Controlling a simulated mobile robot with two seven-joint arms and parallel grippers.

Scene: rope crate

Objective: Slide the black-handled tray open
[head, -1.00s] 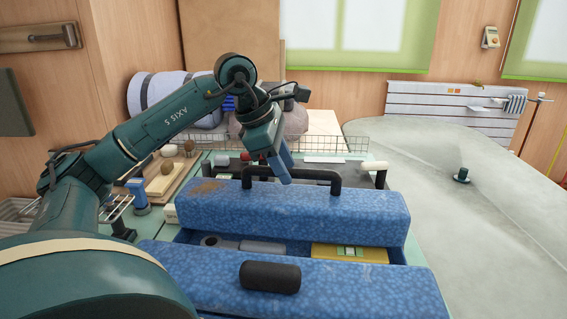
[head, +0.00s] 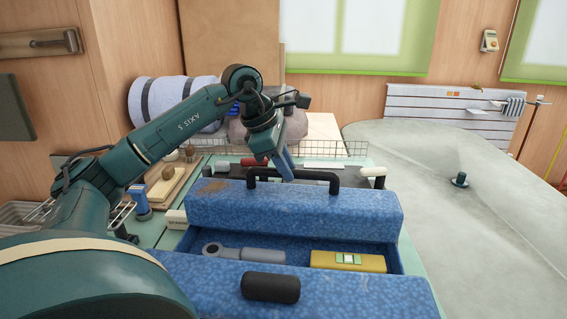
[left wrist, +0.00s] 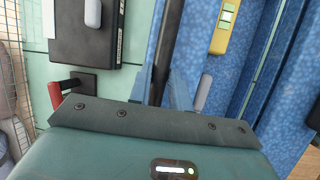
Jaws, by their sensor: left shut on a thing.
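A blue speckled toolbox stands in front of me in the head view. Its far blue section (head: 290,207) carries a black bar handle (head: 331,181), also seen in the left wrist view (left wrist: 163,50). Its near blue section (head: 200,283) has a thick black cylindrical grip (head: 270,287). Between the two sections an open compartment shows a grey-blue wrench (head: 250,255) and a yellow level (head: 345,261). My left gripper (head: 290,177) is shut on the black bar handle; its fingers partly hide the bar. My right gripper is not in view.
A wire rack (head: 330,149) and a rolled blue-grey mat (head: 170,100) stand behind. A wooden board (head: 168,184) and a blue tool (head: 140,201) lie at the left. The grey surface at the right (head: 480,240) is mostly clear.

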